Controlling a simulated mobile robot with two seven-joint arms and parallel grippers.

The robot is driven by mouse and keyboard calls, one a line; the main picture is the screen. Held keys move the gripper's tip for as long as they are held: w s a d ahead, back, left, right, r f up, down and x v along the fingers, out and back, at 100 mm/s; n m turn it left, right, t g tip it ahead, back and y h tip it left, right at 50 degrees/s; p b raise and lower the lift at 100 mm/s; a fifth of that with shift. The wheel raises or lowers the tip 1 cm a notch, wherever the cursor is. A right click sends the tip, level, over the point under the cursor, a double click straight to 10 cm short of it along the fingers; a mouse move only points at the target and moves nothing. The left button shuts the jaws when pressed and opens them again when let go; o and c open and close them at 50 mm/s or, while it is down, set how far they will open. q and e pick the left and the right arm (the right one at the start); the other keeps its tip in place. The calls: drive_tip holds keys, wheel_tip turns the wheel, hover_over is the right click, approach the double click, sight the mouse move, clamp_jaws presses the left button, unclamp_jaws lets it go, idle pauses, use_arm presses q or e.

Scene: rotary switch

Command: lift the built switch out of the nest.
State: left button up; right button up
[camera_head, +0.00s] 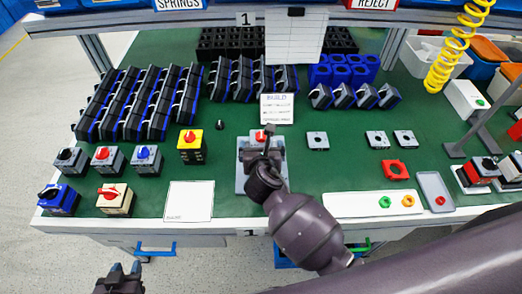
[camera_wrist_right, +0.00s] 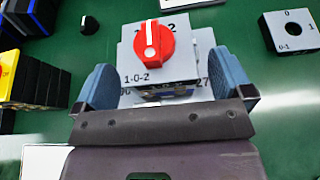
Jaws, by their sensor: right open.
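The built switch has a red knob with a white pointer (camera_wrist_right: 154,42) on a grey plate marked 1-0-2; in the head view only part of it shows (camera_head: 259,135). It sits upright in the grey nest (camera_head: 242,184). My right gripper (camera_head: 265,152) is over the nest and covers much of the switch in the head view. In the right wrist view its blue-grey fingers (camera_wrist_right: 166,85) are open, one on each side of the switch, with gaps visible. My left gripper (camera_head: 125,268) is empty at the bottom left, off the table's front edge, its fingertips apart.
A yellow switch (camera_head: 190,146) and a small black knob (camera_head: 220,124) stand left of the nest. A build card (camera_head: 277,108) lies behind.

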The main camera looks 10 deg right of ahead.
drive_tip(key=shift+x, duration=1)
drive_tip(key=c, duration=0.9)
drive_tip(key=shift+c, duration=0.7)
drive_tip(key=shift+r, duration=0.1)
